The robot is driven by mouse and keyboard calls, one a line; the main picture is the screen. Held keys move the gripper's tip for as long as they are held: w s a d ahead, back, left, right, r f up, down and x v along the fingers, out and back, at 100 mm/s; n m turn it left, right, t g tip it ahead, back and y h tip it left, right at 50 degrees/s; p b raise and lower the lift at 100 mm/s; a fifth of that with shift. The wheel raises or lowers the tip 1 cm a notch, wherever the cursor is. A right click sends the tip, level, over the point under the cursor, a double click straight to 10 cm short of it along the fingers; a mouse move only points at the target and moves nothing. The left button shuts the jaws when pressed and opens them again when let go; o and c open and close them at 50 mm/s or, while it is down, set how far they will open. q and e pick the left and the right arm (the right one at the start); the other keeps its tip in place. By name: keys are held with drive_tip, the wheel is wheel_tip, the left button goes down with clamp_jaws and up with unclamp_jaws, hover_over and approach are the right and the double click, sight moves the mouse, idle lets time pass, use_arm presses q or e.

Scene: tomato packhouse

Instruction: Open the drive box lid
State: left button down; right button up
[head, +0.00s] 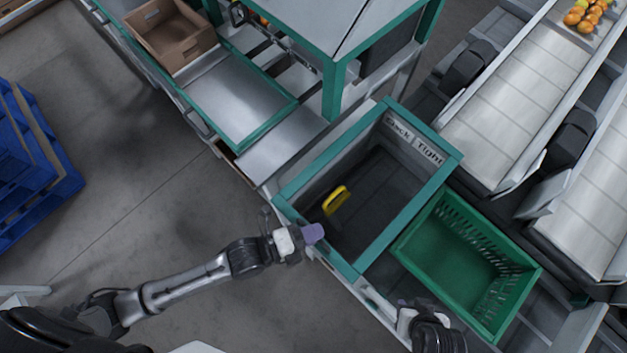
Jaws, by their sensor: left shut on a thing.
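The drive box (418,213) has a teal rim and stands in the middle of the head view. I see into its dark inside, where a yellow lever (336,199) stands and a wall label reads "Slack" and "Tight". I cannot make out a separate lid. My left gripper (303,237) is at the box's near left edge, shut on a small lavender piece (313,234). I cannot tell whether that piece belongs to the box. My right gripper (418,318) is low in the view, near the box's near corner; its fingers are unclear.
A green crate (467,262) stands right of the box. A teal-framed machine (335,85) and a brown crate (170,30) are behind. Blue pallets (30,165) stand left; the floor between is clear.

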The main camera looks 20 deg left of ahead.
use_arm(q)
drive_tip(key=w+d+r+g+y+p, duration=0.1)
drive_tip(key=w+r+p, duration=0.2)
drive_tip(key=r+p, duration=0.5)
drive_tip(key=w+d+r+n+g+y+p, duration=0.1)
drive_tip(key=w+d+r+g+p, duration=0.1)
drive_tip(key=r+p, duration=0.7)
drive_tip(key=w+d+r+n+g+y+p, duration=0.1)
drive_tip(key=w+d+r+g+y+p, duration=0.1)
drive_tip(key=w+r+p, duration=0.3)
drive_tip(key=shift+r+p, duration=2)
drive_tip(key=shift+p, duration=3.4)
drive_tip(key=c, duration=1.2)
unclamp_jaws()
